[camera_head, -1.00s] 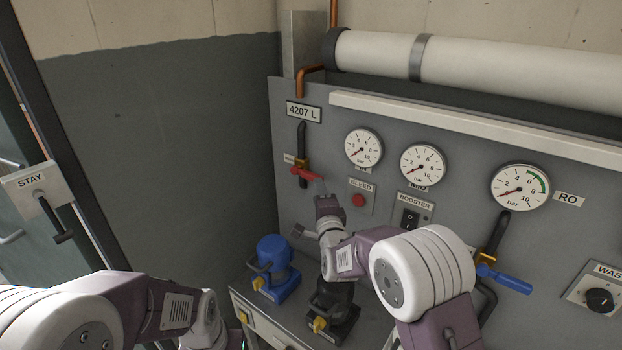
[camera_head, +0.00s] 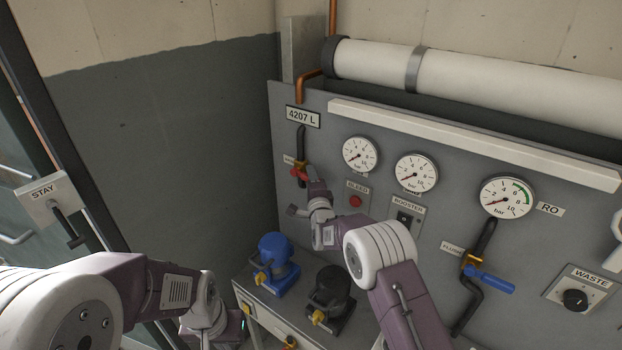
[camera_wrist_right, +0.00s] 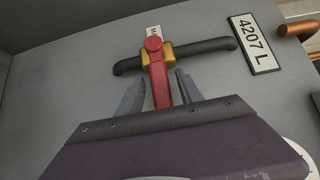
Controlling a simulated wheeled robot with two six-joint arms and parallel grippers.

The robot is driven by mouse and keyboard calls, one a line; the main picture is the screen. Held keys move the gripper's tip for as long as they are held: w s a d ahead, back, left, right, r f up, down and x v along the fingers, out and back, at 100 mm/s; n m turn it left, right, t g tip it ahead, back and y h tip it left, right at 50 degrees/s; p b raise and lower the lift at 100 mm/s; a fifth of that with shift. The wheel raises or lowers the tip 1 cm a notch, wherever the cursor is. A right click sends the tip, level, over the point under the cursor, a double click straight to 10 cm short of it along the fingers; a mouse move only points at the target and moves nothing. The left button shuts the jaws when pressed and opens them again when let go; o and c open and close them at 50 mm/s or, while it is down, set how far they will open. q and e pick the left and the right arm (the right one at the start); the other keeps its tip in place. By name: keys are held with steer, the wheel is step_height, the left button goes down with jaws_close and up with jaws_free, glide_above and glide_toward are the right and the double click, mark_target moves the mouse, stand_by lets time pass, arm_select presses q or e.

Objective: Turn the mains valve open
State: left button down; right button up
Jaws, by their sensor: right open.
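The mains valve has a red lever (camera_head: 298,173) on a brass body (camera_head: 301,164), set in a black pipe below the 4207 L plate on the grey panel. In the right wrist view the red lever (camera_wrist_right: 159,82) runs from the brass body (camera_wrist_right: 168,53) down between my fingers. My right gripper (camera_wrist_right: 160,90) is open around the lever, with a visible gap on both sides. In the head view my right gripper (camera_head: 309,180) covers part of the lever. My left arm shows at lower left, but its fingers are not seen.
Gauges and a bleed button (camera_head: 355,201) sit right of the valve, with the booster switch (camera_head: 404,219) beyond. A blue-handled valve (camera_head: 490,279) is farther right. A blue pump (camera_head: 276,263) and a black pump (camera_head: 331,293) stand on the bench below my right arm.

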steer(key=shift+d, duration=0.1)
jaws_close()
stand_by(1.2)
